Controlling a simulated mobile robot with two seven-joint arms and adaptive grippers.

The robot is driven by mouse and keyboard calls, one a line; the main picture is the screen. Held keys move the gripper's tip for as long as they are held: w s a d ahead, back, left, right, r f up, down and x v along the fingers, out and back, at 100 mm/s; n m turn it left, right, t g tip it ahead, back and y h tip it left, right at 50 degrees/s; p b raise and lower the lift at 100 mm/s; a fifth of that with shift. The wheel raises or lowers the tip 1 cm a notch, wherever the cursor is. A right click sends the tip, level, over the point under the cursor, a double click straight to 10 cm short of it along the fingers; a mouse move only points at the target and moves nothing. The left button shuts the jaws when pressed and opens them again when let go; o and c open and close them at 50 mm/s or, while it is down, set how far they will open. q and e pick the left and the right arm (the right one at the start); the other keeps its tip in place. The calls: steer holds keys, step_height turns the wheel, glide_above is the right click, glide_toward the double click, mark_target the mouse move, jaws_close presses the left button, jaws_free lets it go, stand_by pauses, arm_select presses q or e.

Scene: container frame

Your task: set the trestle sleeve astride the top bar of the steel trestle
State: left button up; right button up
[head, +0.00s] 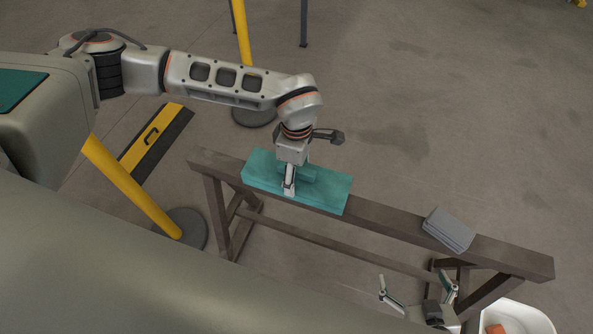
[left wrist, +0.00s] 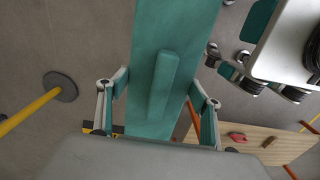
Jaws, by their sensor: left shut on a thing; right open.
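The teal trestle sleeve (head: 331,190) lies lengthwise along the brown trestle's top bar (head: 385,217), left of its middle, and hides the bar beneath it. I cannot tell whether it rests on the bar or hangs just above. My left gripper (head: 289,182) is shut on the sleeve from above. In the left wrist view the sleeve (left wrist: 178,30), with a raised ridge along its middle, sits between the two fingers (left wrist: 158,105). My right gripper (head: 416,285) is open and empty, near the trestle's right legs.
A grey block (head: 449,230) sits on the right part of the bar. A white bin (head: 537,318) with an orange thing in it stands at the lower right. Yellow posts (head: 135,188) and a yellow-black ramp (head: 152,147) stand at the left. The floor behind the trestle is mostly clear.

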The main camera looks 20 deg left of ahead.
arm_select(q)
steer(key=shift+f, duration=0.35)
arm_select(e)
steer(key=shift+w, duration=0.45)
arm_select(q)
steer(key=shift+f, duration=0.3)
arm_select(e)
steer(key=shift+s+f, duration=0.15)
steer(key=shift+s, duration=0.1)
arm_select(q)
steer(key=shift+f+b, duration=0.25)
steer(key=shift+b, duration=0.05)
arm_select(e)
steer(key=shift+s+f, duration=0.3)
steer(key=shift+s, duration=0.05)
arm_select(q)
steer(key=shift+f, duration=0.1)
steer(key=shift+f, duration=0.25)
arm_select(e)
steer(key=shift+f, duration=0.1)
arm_select(q)
steer(key=shift+f, duration=0.1)
arm_select(e)
steer(key=shift+w, duration=0.15)
arm_select(q)
steer(key=shift+f, duration=0.25)
arm_select(e)
steer(key=shift+w, duration=0.2)
